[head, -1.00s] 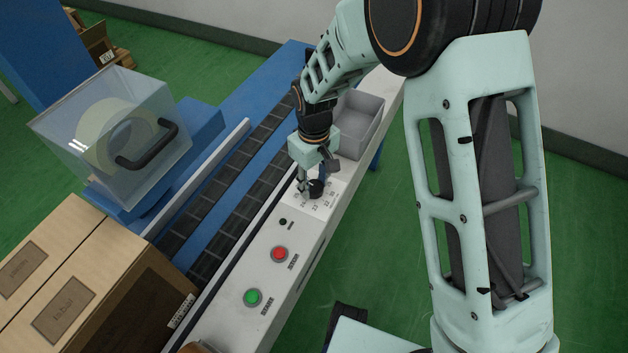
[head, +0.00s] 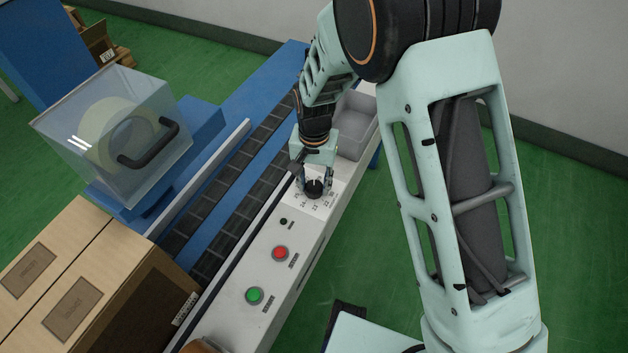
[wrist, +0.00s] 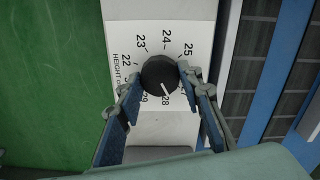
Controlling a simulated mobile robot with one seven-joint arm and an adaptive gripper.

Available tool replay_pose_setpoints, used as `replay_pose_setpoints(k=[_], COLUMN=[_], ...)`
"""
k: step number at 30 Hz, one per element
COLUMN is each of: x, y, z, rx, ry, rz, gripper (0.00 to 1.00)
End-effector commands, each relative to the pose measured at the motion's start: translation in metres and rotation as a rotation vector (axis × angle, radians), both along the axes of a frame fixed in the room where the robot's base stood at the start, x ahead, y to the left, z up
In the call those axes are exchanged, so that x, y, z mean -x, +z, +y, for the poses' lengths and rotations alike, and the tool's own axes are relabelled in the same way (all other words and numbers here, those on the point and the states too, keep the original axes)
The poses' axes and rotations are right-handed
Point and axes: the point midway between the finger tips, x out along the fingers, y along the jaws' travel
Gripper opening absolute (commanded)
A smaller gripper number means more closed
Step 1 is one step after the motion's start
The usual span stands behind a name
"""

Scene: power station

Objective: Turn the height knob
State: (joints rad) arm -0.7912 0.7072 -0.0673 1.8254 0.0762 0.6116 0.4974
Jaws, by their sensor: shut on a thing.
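The height knob (head: 314,187) is a round black dial with a white pointer line, on a white panel marked with numbers. In the wrist view the knob (wrist: 160,76) sits between my fingertips, and its white line points down toward the 28 mark. My gripper (head: 315,182) is over the panel, its fingers on either side of the knob. The gripper in the wrist view (wrist: 160,84) is shut on the knob, with a blue-padded finger at each side. The lower scale numbers are partly hidden by the fingers.
A red button (head: 280,253), a green button (head: 255,295) and a small black one (head: 284,221) lie on the same console. A grey bin (head: 357,125) stands behind my gripper. A conveyor (head: 225,190) and a clear-covered tape roll (head: 115,130) are to the left, above cardboard boxes (head: 130,255).

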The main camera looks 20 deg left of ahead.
Motion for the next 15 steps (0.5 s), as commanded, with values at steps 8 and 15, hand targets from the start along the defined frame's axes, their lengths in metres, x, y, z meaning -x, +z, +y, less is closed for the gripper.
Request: replay_pose_setpoints(k=[8,15], x=[-0.0003,-0.0006], y=[0.0012,0.0009], z=[0.0006,0.0006], rx=[-0.001,-0.001], ry=[-0.182,-0.263], rz=[-0.001,-0.002], gripper=[0.1,0.1])
